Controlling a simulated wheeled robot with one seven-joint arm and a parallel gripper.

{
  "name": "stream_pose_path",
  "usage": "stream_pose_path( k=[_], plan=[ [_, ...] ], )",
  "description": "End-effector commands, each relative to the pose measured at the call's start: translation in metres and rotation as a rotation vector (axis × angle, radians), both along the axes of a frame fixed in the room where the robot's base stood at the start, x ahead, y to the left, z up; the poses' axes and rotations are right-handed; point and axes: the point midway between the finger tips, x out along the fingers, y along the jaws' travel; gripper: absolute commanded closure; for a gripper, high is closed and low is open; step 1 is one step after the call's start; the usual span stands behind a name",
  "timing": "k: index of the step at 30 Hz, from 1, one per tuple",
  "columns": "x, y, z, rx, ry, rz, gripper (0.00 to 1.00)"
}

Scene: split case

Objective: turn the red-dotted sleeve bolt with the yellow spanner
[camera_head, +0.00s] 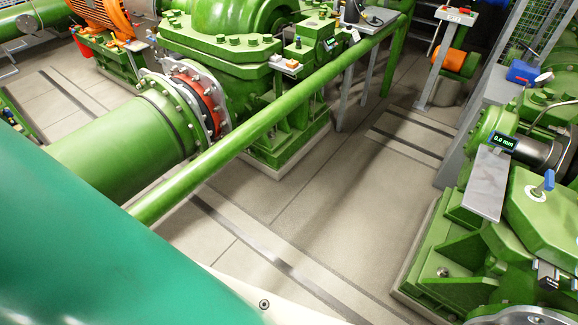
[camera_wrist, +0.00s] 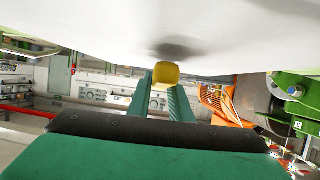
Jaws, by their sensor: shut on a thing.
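My gripper (camera_wrist: 165,98) shows in the wrist view with its two green fingers pointing away from the camera. The fingers are shut on a yellow block-like piece (camera_wrist: 166,73), which looks like the end of the yellow spanner. The rest of the spanner is hidden. In the head view, the gripper and the spanner are not in view. The green split-case pump (camera_head: 235,25) stands at the top, with bolts along its flange. I cannot make out a red-dotted sleeve bolt in either view.
A green pipe rail (camera_head: 290,105) crosses in front of the pump. A large green pipe (camera_head: 120,145) meets a red ring (camera_head: 195,92) with a bolted flange. Green machinery with a gauge display (camera_head: 503,141) stands at right. The floor (camera_head: 330,195) between is clear.

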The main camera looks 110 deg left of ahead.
Motion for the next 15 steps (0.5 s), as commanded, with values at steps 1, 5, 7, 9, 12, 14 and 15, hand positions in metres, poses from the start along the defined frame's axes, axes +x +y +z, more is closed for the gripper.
stream_pose_path(
  k=[1,5,7,9,12,14,15],
  plan=[
    [0.000,0.000,0.006,-0.001,-0.003,0.001,1.00],
    [0.000,0.000,0.017,-0.001,-0.003,0.001,1.00],
    [0.000,0.001,0.022,0.000,-0.002,0.001,1.00],
    [0.000,0.001,0.029,-0.001,-0.003,0.002,1.00],
    [0.001,0.001,0.037,-0.001,-0.003,0.002,1.00],
    [0.001,0.001,0.041,-0.001,-0.002,0.001,1.00],
    [0.000,0.001,0.043,0.000,-0.001,0.001,1.00]
  ],
)
